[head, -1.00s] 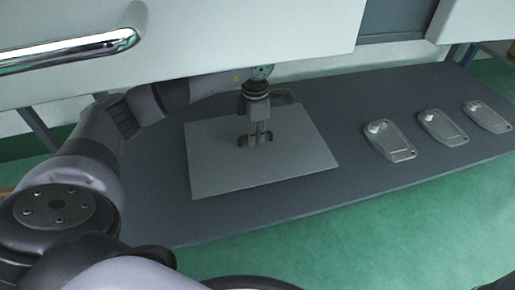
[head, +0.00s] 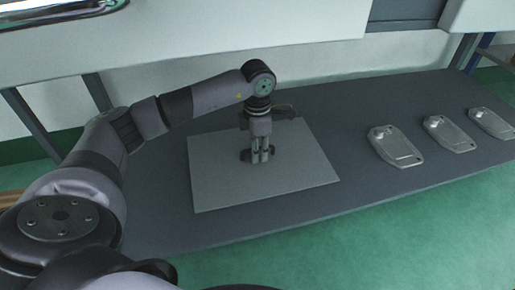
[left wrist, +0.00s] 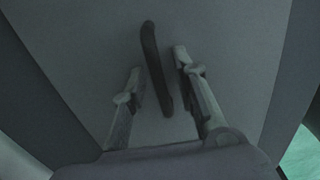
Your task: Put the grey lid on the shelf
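The grey lid (head: 215,185), a flat light-grey panel, lies on a dark grey surface (head: 170,230). Its dark bar handle (left wrist: 156,65) shows in the left wrist view. My left gripper (head: 260,158) points down over the middle of the lid. In the left wrist view its fingers (left wrist: 158,78) are apart, one on each side of the handle, with gaps visible. I cannot tell for certain which surface is the shelf. My right gripper is not in view.
Several metal castings stand or lie on the right of the dark surface, the nearest one (head: 396,147) close to the lid. A white unit (head: 200,45) overhangs the back. Green floor (head: 400,240) lies in front.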

